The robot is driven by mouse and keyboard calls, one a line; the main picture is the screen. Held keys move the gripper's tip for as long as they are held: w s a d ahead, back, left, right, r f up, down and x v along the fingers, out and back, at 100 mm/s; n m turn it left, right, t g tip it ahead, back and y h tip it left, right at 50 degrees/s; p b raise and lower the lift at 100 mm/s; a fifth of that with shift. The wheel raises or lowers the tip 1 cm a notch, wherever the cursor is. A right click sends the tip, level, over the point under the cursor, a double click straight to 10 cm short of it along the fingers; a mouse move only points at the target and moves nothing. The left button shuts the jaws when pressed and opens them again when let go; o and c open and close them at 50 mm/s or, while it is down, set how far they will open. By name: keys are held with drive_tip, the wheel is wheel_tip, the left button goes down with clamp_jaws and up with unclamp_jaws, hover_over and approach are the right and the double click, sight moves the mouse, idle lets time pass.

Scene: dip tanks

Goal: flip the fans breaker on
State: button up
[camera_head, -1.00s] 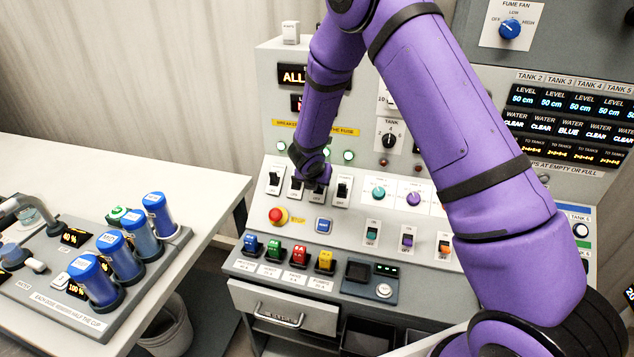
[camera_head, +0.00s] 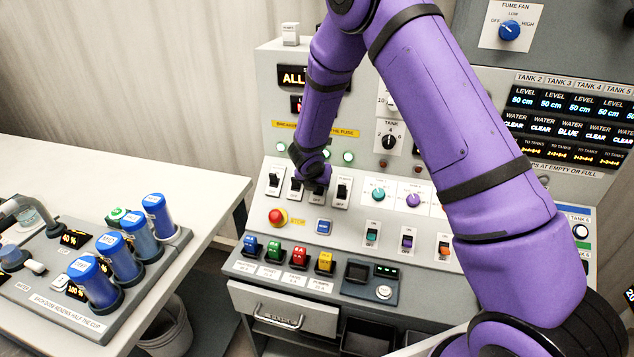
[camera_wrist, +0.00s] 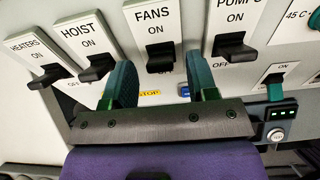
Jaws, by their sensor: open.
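The fans breaker (camera_wrist: 160,57) is a black lever on a white plate marked FANS, with ON above it, in the wrist view. My gripper (camera_wrist: 161,78) is open, with one dark green finger at each side of the fans plate, just below the lever. I see no clear contact. Whether the lever sits up or down is hard to tell. In the head view my gripper (camera_head: 318,176) is at the row of breakers and partly hides the middle ones.
The hoist breaker (camera_wrist: 97,68) and heaters breaker (camera_wrist: 50,76) are to the left, the pumps breaker (camera_wrist: 234,47) close on the right. Below the row are a red stop button (camera_head: 278,216) and several coloured switches.

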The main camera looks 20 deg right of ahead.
drive_tip(key=v, duration=1)
drive_tip(key=shift+s+a+r, duration=0.15)
drive_tip(key=shift+s+r, duration=0.05)
drive_tip(key=shift+r, duration=0.1)
